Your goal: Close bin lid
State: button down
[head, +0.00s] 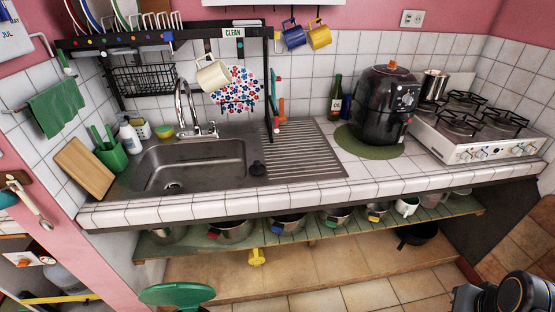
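A green rounded thing (178,295) shows at the bottom edge left of centre, on the floor side in front of the counter. It may be the bin lid or a stool seat; I cannot tell which. Its lower part is cut off by the frame, so no bin body shows and I cannot tell whether a lid is open or shut. Black links of my arm show in the bottom right corner. My gripper's fingers are not visible.
The tiled counter (215,209) holds a sink (190,167), a black air fryer (384,105) and a gas stove (480,148). Pots stand on the green shelf (300,237) below. A yellow object (257,256) shows under it. Some tiled floor (380,294) is clear.

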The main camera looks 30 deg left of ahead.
aim_at(187, 293)
jog(key=i, duration=1.6)
jog(key=u, duration=4.15)
jog(key=i, duration=1)
jog(key=u, duration=0.05)
